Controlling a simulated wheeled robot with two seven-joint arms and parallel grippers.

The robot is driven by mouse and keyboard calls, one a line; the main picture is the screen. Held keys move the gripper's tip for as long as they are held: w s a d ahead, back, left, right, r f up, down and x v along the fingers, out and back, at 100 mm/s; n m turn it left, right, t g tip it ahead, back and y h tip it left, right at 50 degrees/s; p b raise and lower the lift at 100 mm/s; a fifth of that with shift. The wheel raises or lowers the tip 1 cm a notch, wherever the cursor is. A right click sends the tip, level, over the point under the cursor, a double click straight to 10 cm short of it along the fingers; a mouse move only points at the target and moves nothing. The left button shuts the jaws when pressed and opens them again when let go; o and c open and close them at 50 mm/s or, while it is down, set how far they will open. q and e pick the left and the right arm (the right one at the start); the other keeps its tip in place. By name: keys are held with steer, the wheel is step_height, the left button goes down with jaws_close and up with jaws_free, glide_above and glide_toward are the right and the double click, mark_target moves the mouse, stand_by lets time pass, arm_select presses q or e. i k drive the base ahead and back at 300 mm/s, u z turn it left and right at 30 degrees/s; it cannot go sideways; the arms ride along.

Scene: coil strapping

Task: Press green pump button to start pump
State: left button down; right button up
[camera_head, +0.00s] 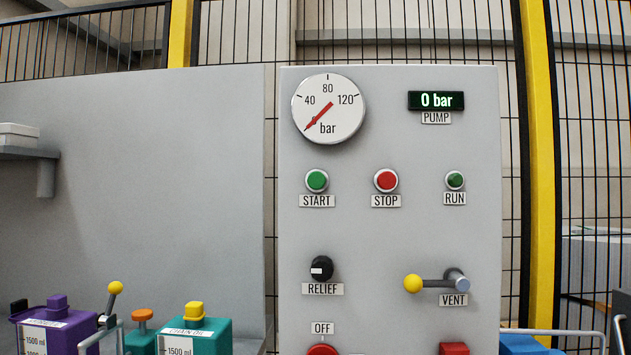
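The green START button (317,180) is on the upright grey control panel (390,230), at the left of the button row, with a START label under it. The red STOP button (386,180) is to its right. The dark green RUN lamp (455,180) is further right and looks unlit. The digital PUMP display (436,100) reads 0 bar. The round dial gauge (328,108) has its red needle pointing to the lower left, below 40. Neither of my grippers is in the head view, and nothing covers the START button.
Below the buttons are the black RELIEF knob (321,269) and the VENT lever with a yellow ball (413,284). A purple container (60,335) and a teal container (205,338) stand at lower left. Yellow posts (541,150) and mesh fence are behind. Space before the panel's buttons looks clear.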

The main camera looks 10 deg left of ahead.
mark_target(317, 180)
steer(key=u, duration=0.55)
steer(key=k, duration=1.25)
steer(key=z, duration=0.55)
steer(key=i, duration=1.65)
steer(key=u, duration=0.3)
